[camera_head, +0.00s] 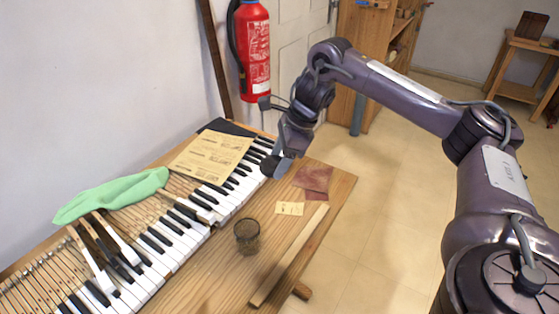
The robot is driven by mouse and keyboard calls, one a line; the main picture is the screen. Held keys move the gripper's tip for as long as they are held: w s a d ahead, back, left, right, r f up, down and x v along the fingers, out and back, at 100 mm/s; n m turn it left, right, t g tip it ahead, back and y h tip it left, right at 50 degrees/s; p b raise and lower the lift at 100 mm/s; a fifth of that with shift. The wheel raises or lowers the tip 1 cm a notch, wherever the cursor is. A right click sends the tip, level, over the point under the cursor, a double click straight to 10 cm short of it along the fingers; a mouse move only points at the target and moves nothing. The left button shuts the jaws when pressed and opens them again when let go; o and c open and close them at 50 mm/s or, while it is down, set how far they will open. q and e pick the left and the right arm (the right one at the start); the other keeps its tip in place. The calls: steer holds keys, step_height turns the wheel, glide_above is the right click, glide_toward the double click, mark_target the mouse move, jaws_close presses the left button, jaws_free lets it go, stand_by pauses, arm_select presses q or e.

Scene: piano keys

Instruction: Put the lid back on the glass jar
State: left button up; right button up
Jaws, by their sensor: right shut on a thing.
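The glass jar (247,237) stands upright on the wooden table in front of the piano keys, and its mouth looks uncovered. My right gripper (282,155) is shut on a dark round lid (271,167). It holds the lid above and behind the jar, over the right end of the keys, clear of the jar. The fingertips are small and partly hidden by the wrist and the lid. My left gripper is not in view.
The piano keyboard (150,238) runs along the table (215,277), with a green cloth (112,195) and a printed sheet (213,156) on it. A wooden strip (290,254), a small note (290,208) and reddish sandpaper (313,178) lie right of the jar.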

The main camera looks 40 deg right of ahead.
stand_by(0.3)
steer(key=shift+a+m, duration=0.5)
steer(key=shift+a, duration=0.1)
steer(key=s+a+n+g+h, duration=0.1)
steer(key=s+a+n+g, duration=0.2)
steer(key=n, duration=0.9)
steer(key=s+a+n+g+h, duration=0.2)
steer(key=s+a+n+g, duration=0.2)
steer(key=a+n, duration=0.6)
steer(key=s+n, duration=0.2)
steer(key=shift+s+a+n, duration=0.3)
steer(key=shift+s+a, duration=0.1)
steer(key=shift+r, duration=0.1)
